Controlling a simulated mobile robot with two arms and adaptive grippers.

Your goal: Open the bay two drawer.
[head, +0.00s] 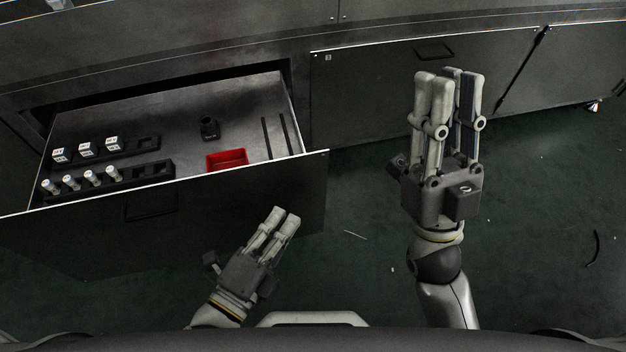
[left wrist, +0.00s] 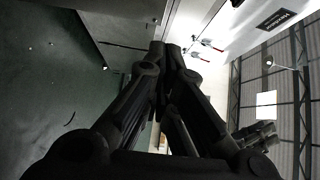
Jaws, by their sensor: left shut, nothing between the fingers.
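A drawer (head: 215,185) stands pulled out at the left of the head view. Its dark front carries a bar handle (head: 150,205); no bay number can be read on it. My left gripper (head: 284,213) is shut and empty, in front of the drawer front, right of the handle. Its fingertips overlap the front in the picture; I cannot tell whether they touch. The left wrist view shows its closed fingers (left wrist: 172,50). My right gripper (head: 450,78) is raised to the right of the drawer, with nothing visible in it; its opening is unclear.
The drawer holds a red bin (head: 227,160), a small dark holder (head: 209,127), white blocks (head: 86,150) and several pale cylinders (head: 92,178) in racks. Right of it is a closed panel (head: 375,90) with a small, unreadable tag and a handle (head: 434,49). Green floor (head: 540,220) is mostly clear.

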